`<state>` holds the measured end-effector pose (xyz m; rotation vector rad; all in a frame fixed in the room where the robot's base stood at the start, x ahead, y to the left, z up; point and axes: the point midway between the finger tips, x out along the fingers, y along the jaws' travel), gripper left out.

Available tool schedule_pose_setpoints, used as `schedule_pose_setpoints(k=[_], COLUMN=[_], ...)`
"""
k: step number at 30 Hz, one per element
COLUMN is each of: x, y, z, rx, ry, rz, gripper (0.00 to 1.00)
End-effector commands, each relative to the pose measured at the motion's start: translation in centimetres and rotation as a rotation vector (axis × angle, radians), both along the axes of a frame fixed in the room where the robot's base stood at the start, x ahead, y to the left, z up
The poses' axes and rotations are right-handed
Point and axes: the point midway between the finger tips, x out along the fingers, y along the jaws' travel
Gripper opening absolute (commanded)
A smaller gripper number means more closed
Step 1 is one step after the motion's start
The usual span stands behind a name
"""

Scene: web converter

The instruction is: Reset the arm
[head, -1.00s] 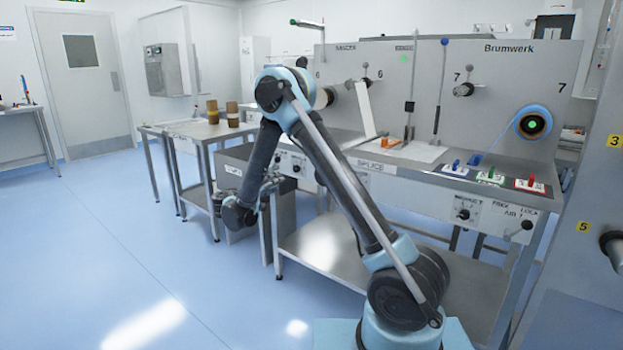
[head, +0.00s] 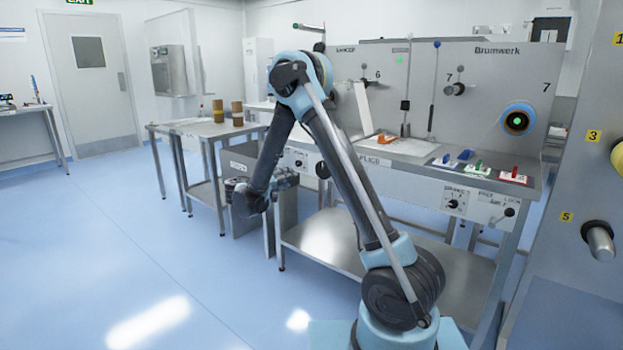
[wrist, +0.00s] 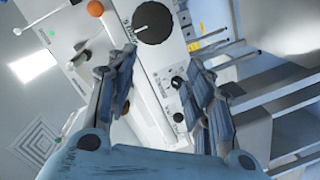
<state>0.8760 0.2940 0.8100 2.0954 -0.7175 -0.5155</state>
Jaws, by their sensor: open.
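My arm rises from the blue base at the lower right of the head view, bends at the elbow (head: 298,80) and hangs down to the wrist (head: 250,198). My gripper (head: 287,178) is small there, in front of the machine's left end, and its fingers are hard to make out. In the wrist view, my gripper (wrist: 160,72) has its two fingers well apart with nothing between them. Beyond them a tilted machine panel shows a large black knob (wrist: 153,22) and smaller knobs.
The grey web converter (head: 455,110) and its lower shelf (head: 330,240) stand close behind my arm. A steel side table (head: 185,130) with brown rolls is at the back left. A panel with spindles (head: 598,238) is at the right. The floor at left is clear.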

Motion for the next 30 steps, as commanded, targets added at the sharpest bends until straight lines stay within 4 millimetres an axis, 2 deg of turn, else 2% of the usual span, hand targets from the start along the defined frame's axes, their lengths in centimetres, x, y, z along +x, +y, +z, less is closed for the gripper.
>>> schedule_pose_setpoints(k=[5, 14, 23, 30], x=[-0.3, -2.5, -6.9, -11.7], y=[-3.3, -11.3, -18.7, -23.7], z=[1.4, 3.9, 5.4, 5.7], rx=[0.027, 0.113, 0.221, 0.319], ry=[0.063, 0.227, 0.381, 0.491], rz=[-0.027, -0.087, -0.132, -0.160], gripper=[0.47, 0.47, 0.47, 0.47])
